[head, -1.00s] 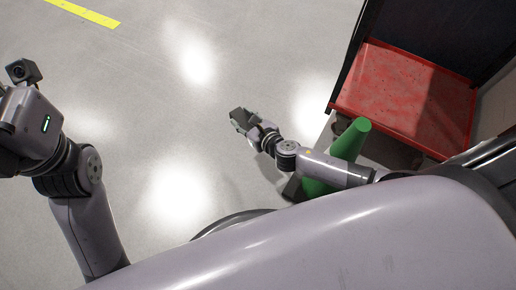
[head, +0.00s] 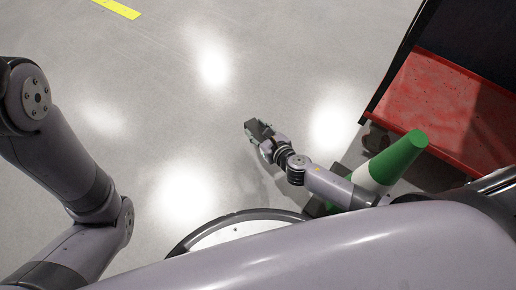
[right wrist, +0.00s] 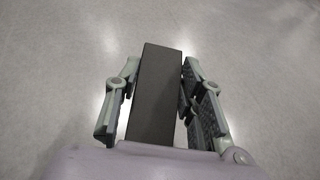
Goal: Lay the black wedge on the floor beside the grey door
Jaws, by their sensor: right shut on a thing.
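The black wedge (right wrist: 153,98) is held between the two fingers of my right gripper (right wrist: 158,80) in the right wrist view, one finger on each side. It looks like a long dark block. In the head view my right gripper (head: 262,137) is small, with the dark wedge (head: 254,127) at its tip above the bare floor. How high it is above the floor I cannot tell. The left arm shows at the left edge, but its gripper is out of the frame. No grey door is in view.
A green and white cone (head: 402,156) stands beyond my right forearm, partly hidden. A red-shelved dark cart (head: 440,100) stands at the right. A yellow line (head: 118,8) marks the floor at top left. The grey floor (head: 150,90) in the middle is clear.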

